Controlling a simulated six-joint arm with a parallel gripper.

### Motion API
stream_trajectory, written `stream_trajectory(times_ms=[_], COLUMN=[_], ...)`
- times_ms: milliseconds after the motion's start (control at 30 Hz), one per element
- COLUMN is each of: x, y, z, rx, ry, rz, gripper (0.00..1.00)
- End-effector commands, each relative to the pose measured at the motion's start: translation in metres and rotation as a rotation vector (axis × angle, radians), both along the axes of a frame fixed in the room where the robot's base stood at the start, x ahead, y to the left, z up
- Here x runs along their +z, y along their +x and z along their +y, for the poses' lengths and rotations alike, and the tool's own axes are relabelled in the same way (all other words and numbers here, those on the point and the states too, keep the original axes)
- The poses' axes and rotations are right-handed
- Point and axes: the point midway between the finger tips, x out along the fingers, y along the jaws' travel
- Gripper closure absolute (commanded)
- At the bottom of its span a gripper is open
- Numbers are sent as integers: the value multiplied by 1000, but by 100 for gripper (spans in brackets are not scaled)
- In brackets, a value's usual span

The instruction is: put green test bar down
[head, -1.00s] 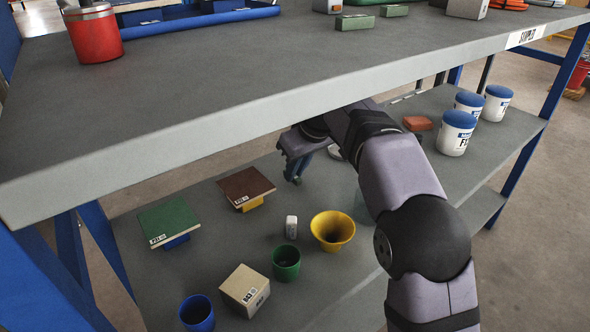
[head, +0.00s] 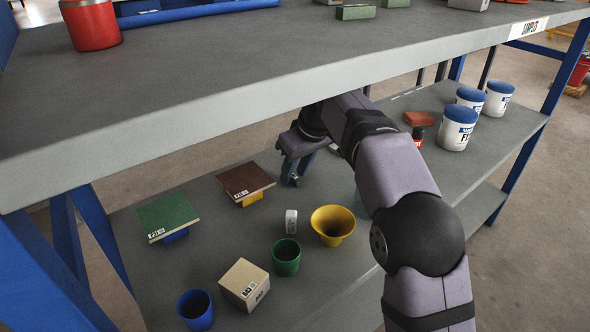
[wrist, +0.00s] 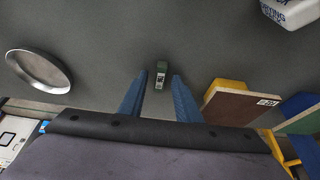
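The green test bar (wrist: 161,76) is in the wrist view, small and dark green with a pale label. It appears to stand on the grey lower shelf (wrist: 110,40), between the tips of my gripper (wrist: 160,76). The two blue fingers are apart, with a gap on each side of the bar.
A brown tile on a yellow support (head: 246,182) is close left of my gripper. A green tile (head: 167,216), white block (head: 291,222), yellow cup (head: 333,225) and green cup (head: 286,257) stand nearer. A metal dish (wrist: 38,70) lies left in the wrist view. The upper shelf (head: 250,75) overhangs.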

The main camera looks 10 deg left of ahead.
Motion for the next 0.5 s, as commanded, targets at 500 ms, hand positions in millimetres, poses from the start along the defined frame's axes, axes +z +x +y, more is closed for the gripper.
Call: stream_trajectory(times_ms=[500], x=[41], y=[-9], z=[-10], rx=[0], ry=[1], rz=[-3], gripper=[70])
